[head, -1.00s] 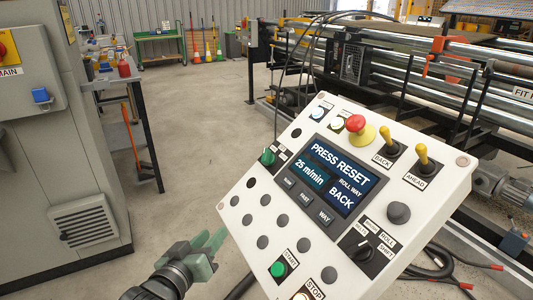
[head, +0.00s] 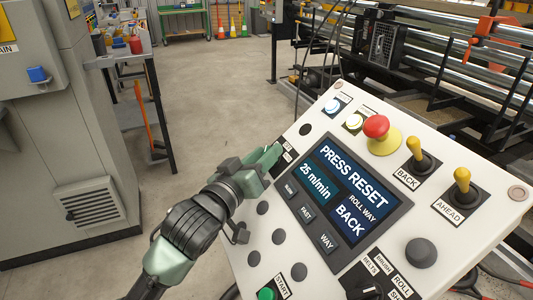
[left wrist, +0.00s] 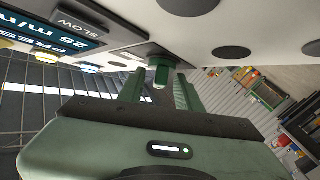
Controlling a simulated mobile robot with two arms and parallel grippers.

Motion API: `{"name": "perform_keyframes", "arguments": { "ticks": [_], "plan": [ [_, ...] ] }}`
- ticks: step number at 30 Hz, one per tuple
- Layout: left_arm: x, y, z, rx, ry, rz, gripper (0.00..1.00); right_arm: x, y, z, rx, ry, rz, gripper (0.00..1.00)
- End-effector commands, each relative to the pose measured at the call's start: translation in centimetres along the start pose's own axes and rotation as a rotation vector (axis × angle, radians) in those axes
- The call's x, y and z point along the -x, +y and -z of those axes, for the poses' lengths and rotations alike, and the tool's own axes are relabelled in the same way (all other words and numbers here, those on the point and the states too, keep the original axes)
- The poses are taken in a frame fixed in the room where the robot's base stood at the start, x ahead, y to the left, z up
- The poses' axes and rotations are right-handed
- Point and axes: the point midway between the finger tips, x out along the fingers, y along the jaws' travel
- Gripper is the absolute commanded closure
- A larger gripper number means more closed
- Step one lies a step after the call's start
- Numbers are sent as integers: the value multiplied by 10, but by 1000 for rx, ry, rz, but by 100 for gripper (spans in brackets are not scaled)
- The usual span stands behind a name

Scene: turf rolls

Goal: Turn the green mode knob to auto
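The control panel (head: 312,253) is a tilted white box with a dark display (head: 340,190) reading "PRESS RESET", "25 m/min" and "ROLL WAY BACK". The green mode knob (left wrist: 161,72) shows in the left wrist view on its dark plate, between the two green fingers of my left gripper (left wrist: 160,91). The fingers are open, with gaps visible beside the knob. In the head view my left gripper (head: 268,158) reaches the panel's left edge and hides the knob. The knob's setting cannot be read. My right gripper is not in view.
A red emergency button (head: 376,126) and two yellow levers, BACK (head: 414,148) and AHEAD (head: 462,180), stand up from the panel. A black selector (head: 367,291) and a green START button (head: 267,293) are lower. A grey cabinet (head: 95,150) stands left; the floor between is clear.

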Motion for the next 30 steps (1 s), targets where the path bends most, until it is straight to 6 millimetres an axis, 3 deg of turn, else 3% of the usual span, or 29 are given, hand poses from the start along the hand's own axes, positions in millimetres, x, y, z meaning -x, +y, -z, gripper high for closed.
{"name": "perform_keyframes", "arguments": {
  "ticks": [10,11,14,15,30],
  "plan": [
    [-7,0,0,0,0,-1,65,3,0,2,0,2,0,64],
    [-7,0,0,0,0,-1,68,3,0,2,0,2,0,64],
    [-7,0,0,0,0,-1,96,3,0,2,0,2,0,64],
    [-7,0,0,0,0,-1,100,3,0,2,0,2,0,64],
    [-7,-2,-4,-36,-9,-54,100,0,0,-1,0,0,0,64]
  ]
}}
